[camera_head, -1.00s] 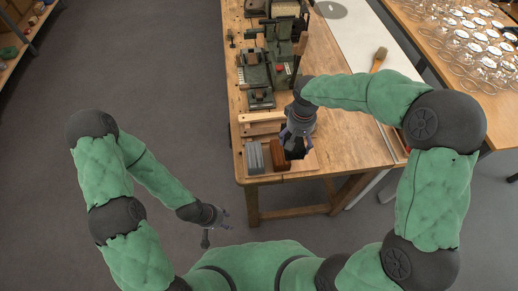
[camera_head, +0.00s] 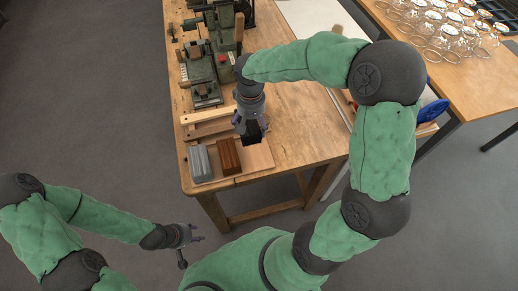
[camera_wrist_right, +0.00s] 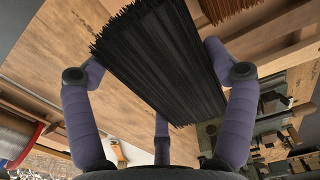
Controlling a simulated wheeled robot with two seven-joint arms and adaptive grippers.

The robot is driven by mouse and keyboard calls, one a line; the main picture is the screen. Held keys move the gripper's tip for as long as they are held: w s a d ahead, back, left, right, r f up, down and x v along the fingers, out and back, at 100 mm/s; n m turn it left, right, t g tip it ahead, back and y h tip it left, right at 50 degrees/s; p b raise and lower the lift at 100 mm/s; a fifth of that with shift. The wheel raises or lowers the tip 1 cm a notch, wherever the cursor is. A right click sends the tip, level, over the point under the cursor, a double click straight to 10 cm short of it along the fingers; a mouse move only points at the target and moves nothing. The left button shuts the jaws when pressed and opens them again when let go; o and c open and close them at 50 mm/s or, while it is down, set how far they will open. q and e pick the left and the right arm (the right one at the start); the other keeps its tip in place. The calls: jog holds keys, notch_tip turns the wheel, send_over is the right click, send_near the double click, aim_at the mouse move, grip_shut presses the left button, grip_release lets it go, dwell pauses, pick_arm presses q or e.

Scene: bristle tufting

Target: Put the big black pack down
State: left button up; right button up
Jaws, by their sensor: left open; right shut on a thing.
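The big black pack (camera_wrist_right: 160,62) is a thick bundle of black bristles. It fills the upper middle of the right wrist view, between the purple fingers of my right gripper (camera_wrist_right: 160,75). In the head view the black pack (camera_head: 250,138) is mostly hidden under my right gripper (camera_head: 252,122), over the front of the wooden bench beside the brown pack. I cannot tell whether it touches the board below. My left gripper (camera_head: 188,236) is open and empty, off the bench at the lower left.
A grey pack (camera_head: 200,163) and a brown pack (camera_head: 229,156) stand on a pale board (camera_head: 259,158) at the bench's front. Green machines (camera_head: 203,80) stand farther back. Bare bench top (camera_head: 305,130) lies to the right. Glasses (camera_head: 450,30) crowd another table.

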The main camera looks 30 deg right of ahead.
jog(key=s+f, duration=0.1)
jog(key=s+f+b, duration=0.1)
jog(key=f, duration=0.1)
jog(key=s+f+b, duration=0.1)
jog(key=s+f, duration=0.1)
jog(key=shift+d+f, duration=0.15)
jog(key=shift+d, duration=0.25)
jog(key=shift+s+f+b, duration=0.2)
jog(key=shift+f+b, duration=0.7)
jog(key=shift+f, duration=0.75)
jog(key=shift+f, duration=0.2)
jog(key=o, duration=1.1)
jog(key=shift+r, duration=0.1)
jog(key=shift+r+p, duration=2.45)
jog(key=shift+r, duration=3.65)
